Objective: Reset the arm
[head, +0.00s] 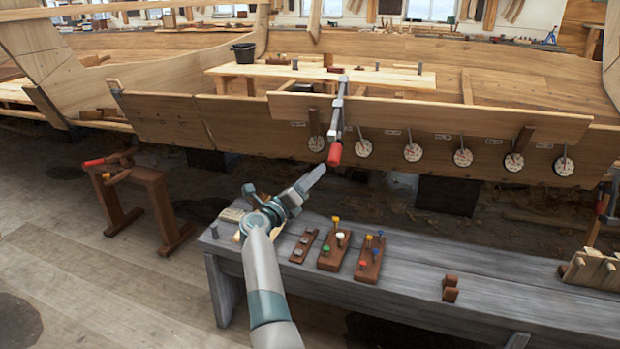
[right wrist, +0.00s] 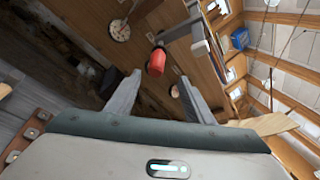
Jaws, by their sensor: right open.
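My right arm (head: 263,275) rises from the bottom of the head view. Its gripper (head: 318,172) points up and to the right toward the hull. In the right wrist view the two fingers of the gripper (right wrist: 162,80) are apart, with nothing between them. A clamp (head: 341,105) with a red handle (head: 334,154) hangs on the hull plank, just beyond the fingertips. The red handle also shows in the right wrist view (right wrist: 156,62), ahead of the fingers and not held. The exact gap to it is hard to tell. My left gripper is not in view.
A grey bench (head: 430,285) below holds wooden blocks with coloured pegs (head: 370,258) and a small brown block (head: 450,288). A wooden trestle (head: 150,205) stands at left. The hull plank (head: 430,115) with several round dials (head: 412,152) runs across ahead. The floor at left is mostly open.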

